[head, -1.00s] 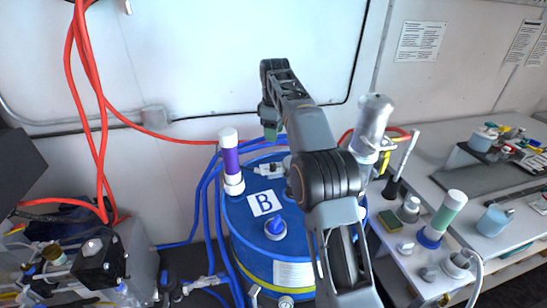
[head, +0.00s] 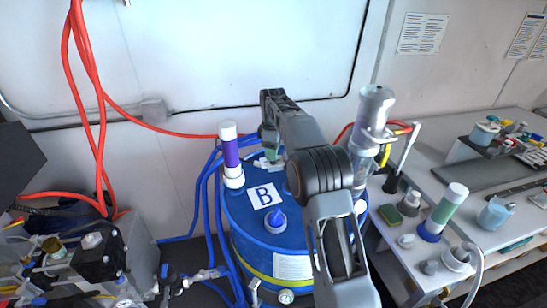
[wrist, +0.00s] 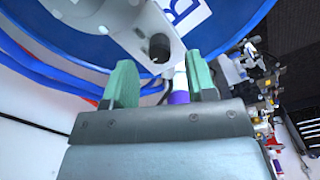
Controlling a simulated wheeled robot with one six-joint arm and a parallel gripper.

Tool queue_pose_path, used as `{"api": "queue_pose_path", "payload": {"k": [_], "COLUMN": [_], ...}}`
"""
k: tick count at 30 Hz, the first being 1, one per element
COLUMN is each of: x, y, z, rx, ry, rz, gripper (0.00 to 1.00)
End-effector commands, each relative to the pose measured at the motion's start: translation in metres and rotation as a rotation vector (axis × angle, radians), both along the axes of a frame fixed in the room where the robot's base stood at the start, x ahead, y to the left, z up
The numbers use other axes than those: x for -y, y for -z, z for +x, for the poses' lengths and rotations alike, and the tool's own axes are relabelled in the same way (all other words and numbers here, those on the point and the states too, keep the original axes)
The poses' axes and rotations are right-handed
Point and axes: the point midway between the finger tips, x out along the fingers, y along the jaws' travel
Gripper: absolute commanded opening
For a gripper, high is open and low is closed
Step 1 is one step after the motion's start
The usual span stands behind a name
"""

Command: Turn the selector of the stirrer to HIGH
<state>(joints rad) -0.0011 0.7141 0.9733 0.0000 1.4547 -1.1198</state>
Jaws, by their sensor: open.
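In the wrist view, a grey rounded housing (wrist: 120,22) with a short black knob (wrist: 159,47) stands over the blue drum. It looks like the stirrer and its selector, but I cannot read any marks on it. My gripper (wrist: 162,78) has two green fingers, open with a gap between them, and the knob is just beyond that gap, apart from the fingers. In the head view my gripper (head: 271,145) is low over the back of the blue drum (head: 245,235). My arm hides much of the drum top there, and the knob cannot be made out.
A white and purple tube (head: 230,155) stands at the drum's left edge. A silver cylinder (head: 373,108) rises at its right. Blue hoses (head: 207,200) run down the left side.

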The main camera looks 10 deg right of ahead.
Motion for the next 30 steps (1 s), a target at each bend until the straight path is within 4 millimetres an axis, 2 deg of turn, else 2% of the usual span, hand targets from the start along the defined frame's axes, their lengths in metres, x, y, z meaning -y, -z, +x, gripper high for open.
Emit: {"api": "queue_pose_path", "payload": {"k": [7, 19, 30], "x": [0.0, 0.0, 0.0], "y": [0.022, 0.028, 0.027], "z": [0.0, 0.0, 0.0], "rx": [-0.001, 0.0, 0.0], "ry": [0.0, 0.0, 0.0], "rz": [0.0, 0.0, 0.0], "gripper": [0.52, 0.52, 0.17]}}
